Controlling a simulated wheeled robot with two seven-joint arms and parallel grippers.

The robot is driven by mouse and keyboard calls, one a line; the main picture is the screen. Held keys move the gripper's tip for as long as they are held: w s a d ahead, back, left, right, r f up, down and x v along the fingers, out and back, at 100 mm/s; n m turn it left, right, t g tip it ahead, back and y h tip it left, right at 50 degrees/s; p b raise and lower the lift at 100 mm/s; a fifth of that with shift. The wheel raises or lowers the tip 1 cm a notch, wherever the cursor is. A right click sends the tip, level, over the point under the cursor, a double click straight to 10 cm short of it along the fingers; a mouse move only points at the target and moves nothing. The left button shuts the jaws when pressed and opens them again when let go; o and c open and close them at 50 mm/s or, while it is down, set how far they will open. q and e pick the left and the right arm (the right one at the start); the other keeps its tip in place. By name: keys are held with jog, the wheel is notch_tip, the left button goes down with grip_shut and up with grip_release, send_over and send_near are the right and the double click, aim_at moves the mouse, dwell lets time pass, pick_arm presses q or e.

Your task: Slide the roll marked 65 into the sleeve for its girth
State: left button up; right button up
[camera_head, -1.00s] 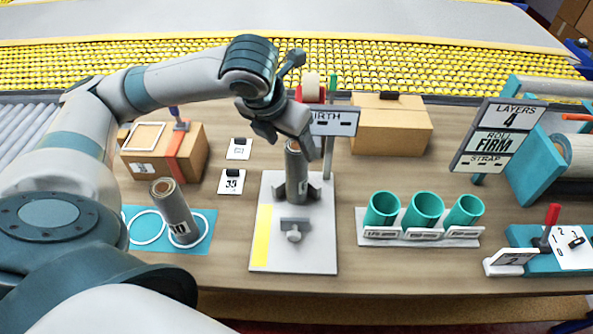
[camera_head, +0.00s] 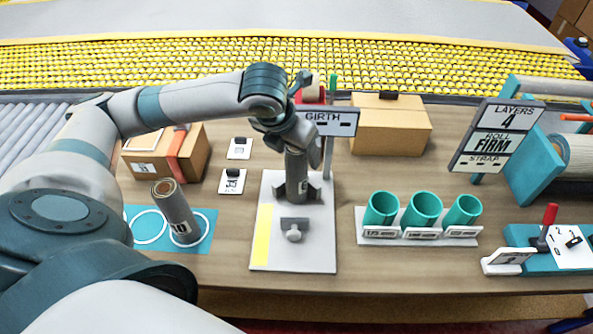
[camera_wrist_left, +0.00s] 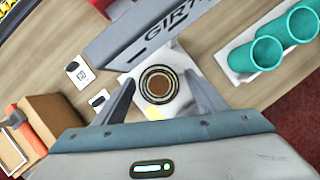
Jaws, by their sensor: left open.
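A grey-brown roll (camera_head: 296,178) stands upright in the holder on a white gauge board (camera_head: 265,255); its mark cannot be read. My left gripper (camera_head: 294,150) is over its top, fingers apart. In the left wrist view the roll's round end (camera_wrist_left: 158,85) sits between the open fingers (camera_wrist_left: 160,100), with gaps on both sides. A second roll (camera_head: 174,212) stands tilted on a blue mat (camera_head: 135,213); its mark is only partly readable, ending in 0. Three teal sleeves (camera_head: 382,209), (camera_head: 422,210), (camera_head: 462,211) stand in a white rack; their labels are too small to read. My right gripper is out of view.
The GIRTH sign (camera_head: 330,121) stands close behind my left gripper. Cardboard boxes (camera_head: 390,130) and (camera_head: 190,155) stand at the back. Bare table lies between gauge board and sleeves.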

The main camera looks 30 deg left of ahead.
pick_arm(q)
jog(key=shift+w+f, duration=0.1)
jog(key=shift+f, duration=0.2)
jog(key=shift+c, duration=0.6)
jog(key=c, duration=1.5)
jog(key=shift+r, duration=0.1)
